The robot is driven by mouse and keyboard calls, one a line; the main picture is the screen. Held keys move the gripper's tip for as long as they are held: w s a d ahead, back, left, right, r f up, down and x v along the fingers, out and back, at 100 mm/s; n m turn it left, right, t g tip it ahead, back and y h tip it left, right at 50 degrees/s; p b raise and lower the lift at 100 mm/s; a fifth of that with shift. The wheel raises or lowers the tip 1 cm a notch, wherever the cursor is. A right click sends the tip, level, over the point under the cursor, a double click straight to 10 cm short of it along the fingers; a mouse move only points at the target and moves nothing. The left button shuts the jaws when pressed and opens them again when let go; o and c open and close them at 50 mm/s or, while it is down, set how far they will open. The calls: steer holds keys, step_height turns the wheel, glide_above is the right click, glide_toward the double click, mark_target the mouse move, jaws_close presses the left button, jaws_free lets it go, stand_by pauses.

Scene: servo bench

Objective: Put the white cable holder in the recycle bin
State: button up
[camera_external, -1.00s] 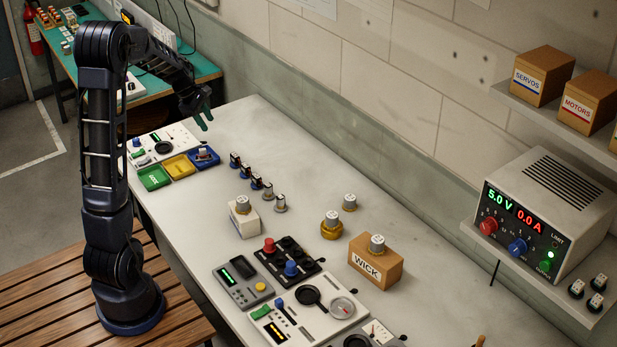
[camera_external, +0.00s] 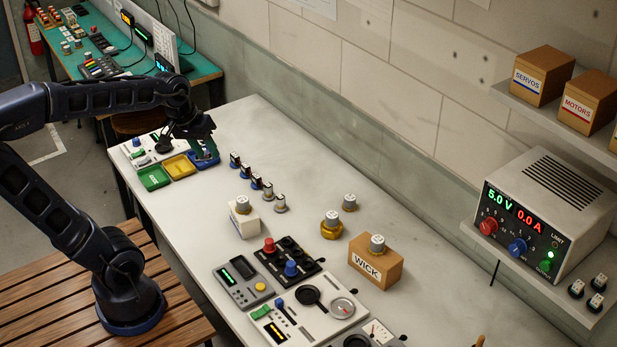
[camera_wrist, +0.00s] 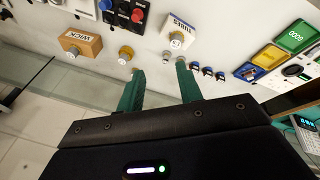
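No part is plainly readable as the white cable holder; several small white-topped parts (camera_external: 256,181) stand in a row on the bench, and some show in the wrist view (camera_wrist: 207,71). Three small open trays sit at the far left end: green (camera_external: 153,178), yellow (camera_external: 179,167) and blue (camera_external: 205,162). They show at the right of the wrist view: green (camera_wrist: 295,38), yellow (camera_wrist: 269,57), blue (camera_wrist: 247,73).
A white box with a round part on top (camera_external: 243,216), a WICK box (camera_external: 375,267) and control panels (camera_external: 285,256) stand along the bench. A power supply (camera_external: 545,215) is on the right shelf. Clear bench lies between the trays and the white box.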

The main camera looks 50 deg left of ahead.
steer(key=s+d+m, duration=0.4)
steer(key=s+m, duration=0.2)
steer(key=s, duration=0.2)
steer(key=shift+s+d+f+t+y, duration=0.25)
steer(key=shift+d+f+t+y, duration=0.05)
steer(key=shift+d+t+y, duration=0.1)
stand_by(0.7)
